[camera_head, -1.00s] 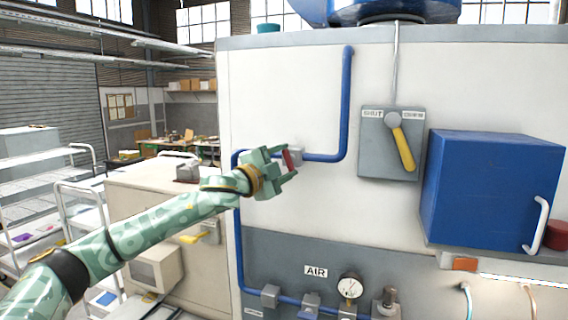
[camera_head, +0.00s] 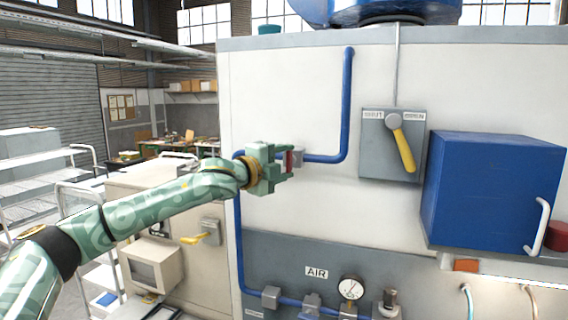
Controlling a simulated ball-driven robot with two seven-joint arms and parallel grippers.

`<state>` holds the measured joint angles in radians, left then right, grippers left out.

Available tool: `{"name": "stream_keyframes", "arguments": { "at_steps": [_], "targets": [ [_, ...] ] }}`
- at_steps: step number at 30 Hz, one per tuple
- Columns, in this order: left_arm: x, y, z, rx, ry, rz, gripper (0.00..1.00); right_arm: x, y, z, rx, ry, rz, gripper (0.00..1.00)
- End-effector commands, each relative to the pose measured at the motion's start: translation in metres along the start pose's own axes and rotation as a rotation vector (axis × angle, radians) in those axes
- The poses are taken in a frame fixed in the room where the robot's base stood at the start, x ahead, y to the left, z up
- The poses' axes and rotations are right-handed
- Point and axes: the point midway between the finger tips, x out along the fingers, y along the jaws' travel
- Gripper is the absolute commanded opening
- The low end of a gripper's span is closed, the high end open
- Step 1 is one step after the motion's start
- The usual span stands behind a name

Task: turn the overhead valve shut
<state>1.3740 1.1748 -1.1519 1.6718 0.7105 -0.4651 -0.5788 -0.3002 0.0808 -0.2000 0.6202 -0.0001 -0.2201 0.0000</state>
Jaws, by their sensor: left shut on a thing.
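A grey valve body (camera_head: 299,157) sits on the upper blue pipe (camera_head: 323,159) on the white machine wall. Its small red handle (camera_head: 288,160) stands about upright, partly hidden by my gripper. My left gripper (camera_head: 286,164) is shut on the red handle, with its fingers pointing right. A grey box (camera_head: 377,160) to the right bears the words SHUT and OPEN. Its yellow lever (camera_head: 405,152) hangs down and slightly right from a round hub, apart from my gripper. My right gripper is not in view.
A big blue box (camera_head: 490,190) with a white handle juts out at the right. Below are an AIR label, a round gauge (camera_head: 350,289) and fittings along a lower blue pipe. A beige cabinet and shelving stand at the left.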

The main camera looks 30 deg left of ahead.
Motion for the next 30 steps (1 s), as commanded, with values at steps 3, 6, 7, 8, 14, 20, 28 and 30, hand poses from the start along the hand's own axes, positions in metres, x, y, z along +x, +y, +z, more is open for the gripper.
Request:
{"name": "stream_keyframes", "arguments": {
  "at_steps": [3, 6, 7, 8, 14, 20, 28, 30],
  "targets": [
    [0.0, 0.001, 0.0, 0.003, -0.001, 0.002, 0.3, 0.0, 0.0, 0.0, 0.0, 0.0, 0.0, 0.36],
    [0.0, 0.001, 0.0, 0.003, -0.001, 0.002, 0.64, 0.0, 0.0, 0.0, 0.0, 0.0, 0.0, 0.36],
    [0.0, 0.001, 0.0, 0.003, -0.001, 0.002, 0.72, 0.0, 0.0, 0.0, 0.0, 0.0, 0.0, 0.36],
    [0.0, 0.001, 0.0, 0.003, -0.001, 0.001, 0.75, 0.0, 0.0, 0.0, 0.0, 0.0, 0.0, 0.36],
    [0.0, 0.001, 0.0, 0.002, 0.0, 0.001, 0.75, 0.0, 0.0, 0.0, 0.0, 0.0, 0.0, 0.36],
    [-0.012, 0.002, 0.001, 0.002, -0.002, -0.001, 0.75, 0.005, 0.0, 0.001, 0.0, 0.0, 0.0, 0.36],
    [-0.079, 0.005, 0.002, 0.005, -0.004, 0.001, 0.75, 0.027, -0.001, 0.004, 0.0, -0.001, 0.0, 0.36],
    [-0.098, 0.004, 0.002, 0.004, -0.005, 0.001, 0.75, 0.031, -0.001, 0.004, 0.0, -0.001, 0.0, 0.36]
  ]
}}
